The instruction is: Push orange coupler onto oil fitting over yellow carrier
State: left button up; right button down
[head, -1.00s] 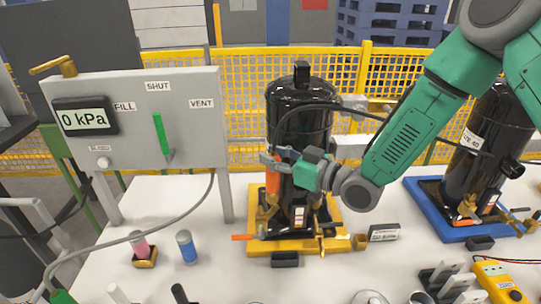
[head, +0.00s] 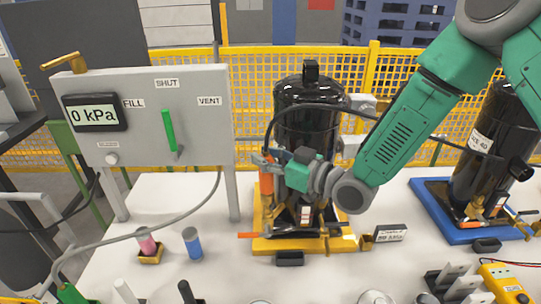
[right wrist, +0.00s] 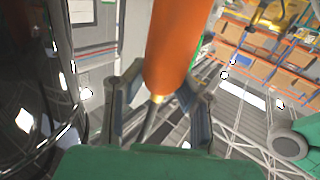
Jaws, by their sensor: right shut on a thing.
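My right gripper (head: 264,163) is shut on the orange coupler (head: 267,184), left of the black compressor (head: 308,130) over the yellow carrier (head: 275,244). In the right wrist view the coupler (right wrist: 178,45) is a thick orange cylinder between the fingers (right wrist: 160,105), with a pale tip and a dark hose at its near end. In the head view the coupler hangs about upright above the carrier's left side. I cannot make out the oil fitting or tell whether the coupler touches it. My left gripper is not in view.
A grey gauge panel (head: 148,145) stands at left. Pink (head: 146,242) and blue (head: 192,243) cylinders stand before it. A black hose (head: 345,111) arcs across the compressor. A second compressor on a blue carrier (head: 433,190) and a yellow meter (head: 502,279) are at right.

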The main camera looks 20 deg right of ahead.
jog(key=shift+a+f, duration=0.1)
jog(key=shift+a, duration=0.25)
jog(key=shift+d+f+b, duration=0.25)
jog(key=shift+b, duration=0.05)
jog(key=shift+a+f, duration=0.25)
jog(key=shift+a, duration=0.15)
jog(key=shift+a+r, duration=0.15)
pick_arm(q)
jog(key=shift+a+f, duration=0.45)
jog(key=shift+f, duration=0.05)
pick_arm(e)
jog(key=shift+r, duration=0.2)
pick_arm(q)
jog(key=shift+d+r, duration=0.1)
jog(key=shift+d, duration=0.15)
pick_arm(e)
jog(key=shift+d, duration=0.35)
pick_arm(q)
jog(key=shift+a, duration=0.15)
